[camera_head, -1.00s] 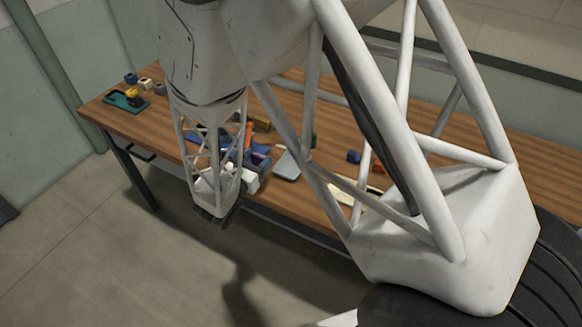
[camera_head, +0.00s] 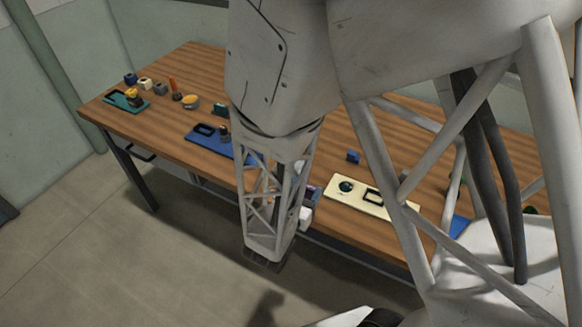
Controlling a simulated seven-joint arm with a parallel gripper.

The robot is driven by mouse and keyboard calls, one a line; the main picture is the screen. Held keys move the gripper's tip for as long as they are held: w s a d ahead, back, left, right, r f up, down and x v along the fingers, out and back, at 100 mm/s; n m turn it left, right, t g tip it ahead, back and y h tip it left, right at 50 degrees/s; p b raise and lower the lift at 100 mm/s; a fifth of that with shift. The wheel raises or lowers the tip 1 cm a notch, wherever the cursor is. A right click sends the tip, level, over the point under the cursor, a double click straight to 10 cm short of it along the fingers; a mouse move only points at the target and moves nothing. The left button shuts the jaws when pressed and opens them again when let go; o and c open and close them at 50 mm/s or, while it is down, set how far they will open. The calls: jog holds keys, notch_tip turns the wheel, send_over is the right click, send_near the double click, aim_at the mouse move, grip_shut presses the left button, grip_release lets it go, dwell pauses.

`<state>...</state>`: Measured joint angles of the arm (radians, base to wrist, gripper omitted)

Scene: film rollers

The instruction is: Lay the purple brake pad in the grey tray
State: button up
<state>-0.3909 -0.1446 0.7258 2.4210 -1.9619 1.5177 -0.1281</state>
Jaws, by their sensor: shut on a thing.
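My gripper (camera_head: 311,197) is small and mostly hidden behind my lattice arm link, at the table's front edge. Only a bluish-purple part and a white block of my wrist show to the right of the link. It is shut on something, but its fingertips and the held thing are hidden. The purple brake pad cannot be made out apart from the gripper and lies nowhere in the open on the table. The grey tray is hidden behind my arm link now; a second ago it showed near the front edge of the table, just right of the gripper.
On the wooden table (camera_head: 205,70) are a blue plate (camera_head: 205,139), a cream plate (camera_head: 352,204) with a round part and a dark frame, and a teal tray (camera_head: 122,103) at far left. Several small parts stand at the back left. A small blue block (camera_head: 353,157) stands behind the cream plate.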

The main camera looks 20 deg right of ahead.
jog(key=shift+w, duration=0.15)
jog(key=w, duration=0.5)
jog(key=w+f, duration=0.1)
jog(key=w, duration=0.9)
jog(key=shift+w+d+f, duration=0.1)
jog(key=shift+w+f, duration=0.15)
jog(key=shift+w, duration=0.15)
jog(key=shift+f, duration=1.75)
jog(key=shift+f, duration=0.2)
jog(key=o, duration=1)
jog(key=shift+r, duration=0.15)
jog(key=shift+v, duration=6)
